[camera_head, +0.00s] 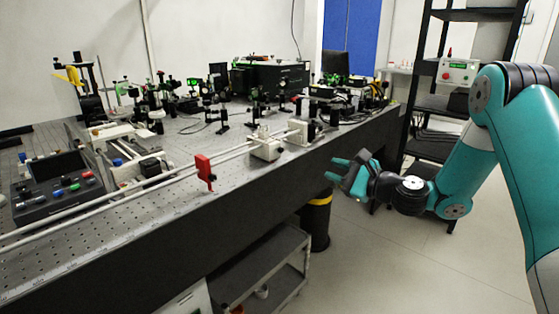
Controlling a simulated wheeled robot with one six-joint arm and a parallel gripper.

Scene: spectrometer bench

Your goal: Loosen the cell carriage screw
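A pale carriage block (265,149) sits on the long twin rails (120,205) near the front edge of the optical table, with a small clear piece, perhaps the cell, on top. A second pale block (298,132) stands farther along the rails to the right. I cannot make out a screw on either; it is too small or hidden. My gripper (334,171) is off the table's front edge, to the right of and below the carriage, clear of everything. Its two teal fingers point left and are apart, with nothing visible between them.
A red upright piece (204,171) stands on the rails left of the carriage. A dark control box (60,190) with coloured knobs lies at left. Several optics mounts crowd the back of the table. A grey cart (262,270) stands below the table edge; a black shelf rack (432,105) stands right.

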